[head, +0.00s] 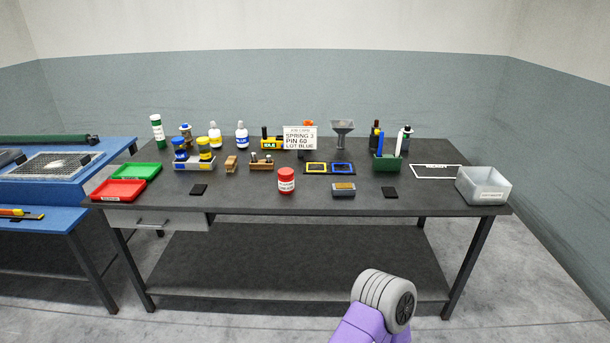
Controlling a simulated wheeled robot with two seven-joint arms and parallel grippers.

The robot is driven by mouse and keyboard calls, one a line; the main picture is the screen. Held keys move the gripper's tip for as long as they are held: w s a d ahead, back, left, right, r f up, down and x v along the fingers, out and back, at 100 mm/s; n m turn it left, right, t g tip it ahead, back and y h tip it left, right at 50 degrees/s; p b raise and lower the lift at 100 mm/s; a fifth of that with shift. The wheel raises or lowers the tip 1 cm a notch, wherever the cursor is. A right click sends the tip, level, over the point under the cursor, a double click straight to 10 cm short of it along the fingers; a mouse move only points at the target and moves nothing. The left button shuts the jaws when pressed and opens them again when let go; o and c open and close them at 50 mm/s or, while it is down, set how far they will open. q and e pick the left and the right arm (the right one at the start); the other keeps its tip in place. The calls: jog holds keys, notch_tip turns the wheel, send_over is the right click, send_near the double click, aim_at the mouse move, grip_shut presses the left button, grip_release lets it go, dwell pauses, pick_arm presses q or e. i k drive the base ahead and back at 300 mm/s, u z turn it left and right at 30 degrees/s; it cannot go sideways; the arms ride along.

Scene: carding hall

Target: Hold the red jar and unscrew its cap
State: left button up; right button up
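The red jar (286,185) stands upright near the front middle of the dark table (240,202). It has a pale label on its front and a red top. Whether the cap is tight cannot be told from here. Nothing touches the jar. Neither of my grippers shows in the head view. A purple and grey arm link of mine shows at the bottom right, below and in front of the table.
A grey block (343,190) and small black pads (198,190) lie near the jar. Behind stand bottles, a funnel (342,131) and a sign card (300,139). Red (119,190) and green (138,171) trays are left, a grey bin (484,185) right. The front strip beside the jar is mostly clear.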

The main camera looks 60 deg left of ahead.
aim_at(286, 186)
jog(key=u, duration=0.55)
jog(key=i, duration=1.7)
jog(key=u, duration=1.1)
